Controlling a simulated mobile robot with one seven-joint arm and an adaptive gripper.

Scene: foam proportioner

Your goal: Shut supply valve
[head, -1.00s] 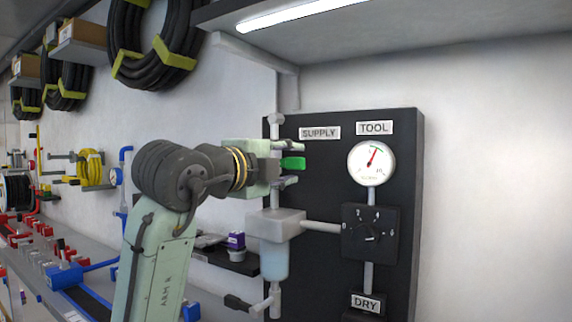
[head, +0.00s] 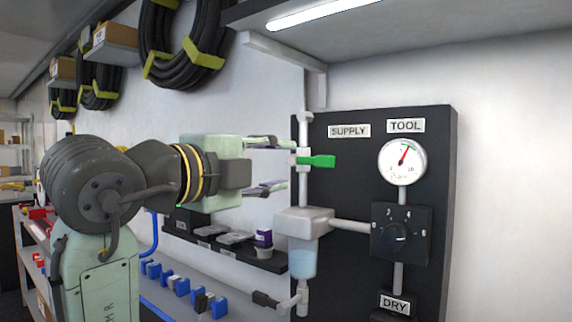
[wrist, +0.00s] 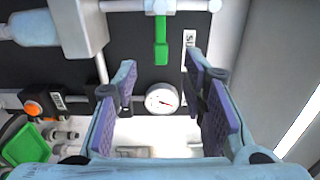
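The supply valve is on the vertical pipe beside the SUPPLY label (head: 349,130). Its green lever (head: 318,161) sticks out crosswise to the pipe, to the right in the head view. My gripper (head: 278,165) is open and empty, its two fingers one above the other, pointing at the valve from the left. The fingertips stop just short of the lever and appear apart from it. In the wrist view the green lever (wrist: 161,42) stands ahead of the gap between my open fingers (wrist: 162,78), crosswise to the white pipe.
The dark panel (head: 442,200) carries a gauge (head: 402,161), a dial knob (head: 401,233) and a DRY label (head: 394,303). A filter bowl (head: 303,240) hangs below the valve. A small shelf (head: 215,240) with small parts lies below my gripper.

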